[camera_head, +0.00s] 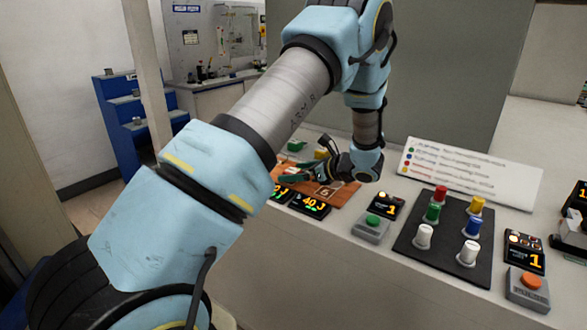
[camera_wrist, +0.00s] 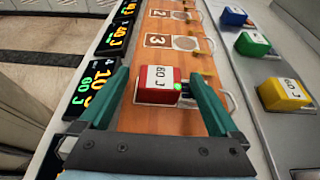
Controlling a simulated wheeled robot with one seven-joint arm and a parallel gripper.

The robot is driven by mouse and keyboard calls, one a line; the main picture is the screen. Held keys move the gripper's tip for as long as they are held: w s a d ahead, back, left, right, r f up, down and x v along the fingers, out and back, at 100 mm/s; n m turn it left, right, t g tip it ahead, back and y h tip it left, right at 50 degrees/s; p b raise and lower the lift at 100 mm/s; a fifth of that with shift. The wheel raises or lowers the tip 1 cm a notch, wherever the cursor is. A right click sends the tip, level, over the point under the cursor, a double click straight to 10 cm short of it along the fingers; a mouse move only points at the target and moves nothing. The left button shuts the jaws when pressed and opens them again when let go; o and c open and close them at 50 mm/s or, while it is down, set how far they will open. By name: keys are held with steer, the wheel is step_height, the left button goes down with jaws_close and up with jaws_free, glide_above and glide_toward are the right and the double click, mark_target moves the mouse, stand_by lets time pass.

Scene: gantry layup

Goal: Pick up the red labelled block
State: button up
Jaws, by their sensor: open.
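The red labelled block (camera_wrist: 143,97) shows in the wrist view, with a white face reading "60 J" and a small green light spot at its right edge. It sits on the orange-brown board (camera_wrist: 150,122). My gripper (camera_wrist: 160,76) is open, its two green fingers on either side of the block, with a visible gap at the left; the right side is closer. In the head view my gripper (camera_head: 305,172) is low over the board, and I cannot make out the red block there.
Blue (camera_wrist: 233,17), green (camera_wrist: 250,44) and yellow (camera_wrist: 283,93) labelled blocks stand right of the board. Lit displays (camera_wrist: 98,85) line its left. In the head view, a dark panel with coloured knobs (camera_head: 445,250) and a white sign (camera_head: 470,172) lie to the right.

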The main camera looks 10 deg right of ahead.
steer(key=shift+w+a+f, duration=0.25)
steer(key=shift+w+a, duration=0.15)
steer(key=c, duration=1.5)
jaws_close()
steer(key=shift+r, duration=0.15)
